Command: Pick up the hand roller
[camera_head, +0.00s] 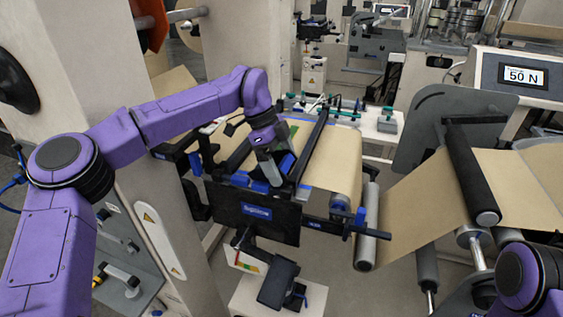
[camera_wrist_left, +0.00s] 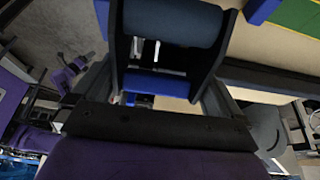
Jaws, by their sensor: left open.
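What looks like the hand roller (camera_wrist_left: 172,22) shows at the top of the left wrist view as a dark blue cylinder between two black side arms, with a brighter blue bar below. In the head view a blue part (camera_head: 286,164) shows beside my left gripper (camera_head: 272,172), perhaps the same tool, mostly hidden. My left gripper is open and points down over the splicing frame. In the left wrist view its grey fingers stand apart to the left and right of the black arms. I cannot tell whether they touch them. My right gripper is out of view.
A black frame with a blue-labelled plate (camera_head: 252,212) stands below my left gripper. Brown kraft web (camera_head: 330,158) lies behind and right of it. A grey roller (camera_head: 367,228) and a black roller (camera_head: 470,180) stand to the right. A display (camera_head: 522,75) reads 50 N.

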